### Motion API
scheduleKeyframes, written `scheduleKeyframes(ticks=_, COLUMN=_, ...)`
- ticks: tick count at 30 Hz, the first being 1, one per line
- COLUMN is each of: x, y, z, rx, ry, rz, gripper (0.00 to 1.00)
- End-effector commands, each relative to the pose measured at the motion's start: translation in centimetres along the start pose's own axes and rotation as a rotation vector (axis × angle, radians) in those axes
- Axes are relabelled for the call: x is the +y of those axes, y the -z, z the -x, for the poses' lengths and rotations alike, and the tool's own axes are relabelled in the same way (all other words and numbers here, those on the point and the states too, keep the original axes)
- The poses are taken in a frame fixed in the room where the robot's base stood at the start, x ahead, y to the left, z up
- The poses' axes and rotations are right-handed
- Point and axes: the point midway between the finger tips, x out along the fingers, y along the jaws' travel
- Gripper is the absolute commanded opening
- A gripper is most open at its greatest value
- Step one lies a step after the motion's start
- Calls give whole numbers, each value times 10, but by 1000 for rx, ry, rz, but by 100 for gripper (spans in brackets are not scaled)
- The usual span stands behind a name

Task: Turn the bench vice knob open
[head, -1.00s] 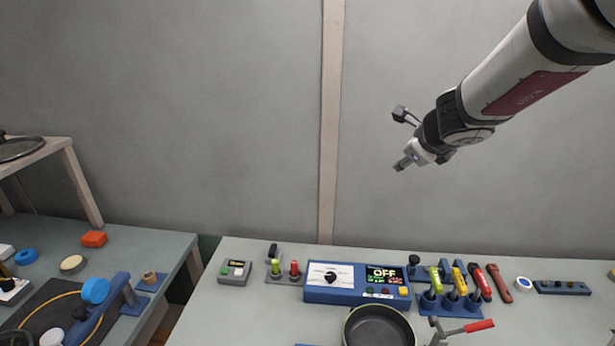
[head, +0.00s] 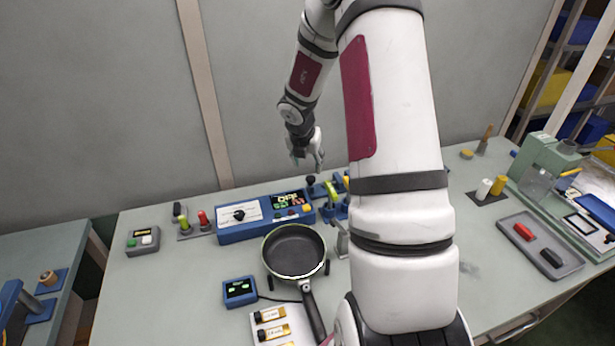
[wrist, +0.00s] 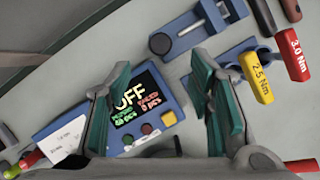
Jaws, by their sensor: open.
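The bench vice (wrist: 190,32) is a small blue-and-grey device with a screw rod and a round black knob (wrist: 160,43), at the top middle of the wrist view. In the head view the knob (head: 311,181) shows just right of the control box's display, with the vice partly hidden behind my arm. My gripper (head: 308,158) is over the back of the bench, above the vice area. In the wrist view my gripper (wrist: 161,72) is open and empty, its green-padded fingers apart. The knob appears beyond the fingertips, between them in the picture, with no visible contact.
A blue control box (head: 240,232) reading OFF stands left of the vice. Yellow (wrist: 261,86) and red (wrist: 296,60) torque drivers stand in a rack right of it. A black pan (head: 291,250) is in front.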

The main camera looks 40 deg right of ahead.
Motion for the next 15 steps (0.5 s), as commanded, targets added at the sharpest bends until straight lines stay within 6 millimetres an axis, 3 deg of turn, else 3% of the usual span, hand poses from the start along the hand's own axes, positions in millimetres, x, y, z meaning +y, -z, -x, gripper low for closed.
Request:
scheduleKeyframes(ticks=6, x=0, y=1, z=-45, rx=2, ry=1, rz=3, gripper=48)
scheduleKeyframes(ticks=15, x=1, y=0, z=-81, rx=-1, ry=-1, rz=3, gripper=48)
